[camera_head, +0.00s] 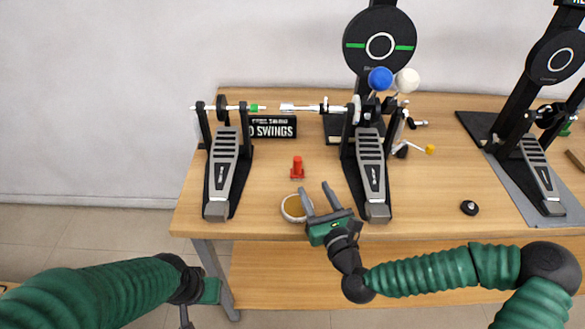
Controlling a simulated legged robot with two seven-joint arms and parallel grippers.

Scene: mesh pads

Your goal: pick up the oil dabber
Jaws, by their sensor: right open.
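A small red bottle-like piece with a wider base, which looks like the oil dabber (297,168), stands upright on the wooden table between two drum pedals. My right gripper (315,188) is open and empty near the table's front edge. Its two fingers point away from me, and their tips are just in front of and to the right of the red piece, apart from it. My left gripper (187,314) is low at the left, in front of the table, cut off by the bottom edge of the view; its jaws do not show clearly.
A pale round ring-like item (286,213) lies by the front edge, left of my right gripper. The left pedal (222,172) and middle pedal (372,172) flank the red piece. A black sign (271,127) stands behind. A black knob (469,208) lies right.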

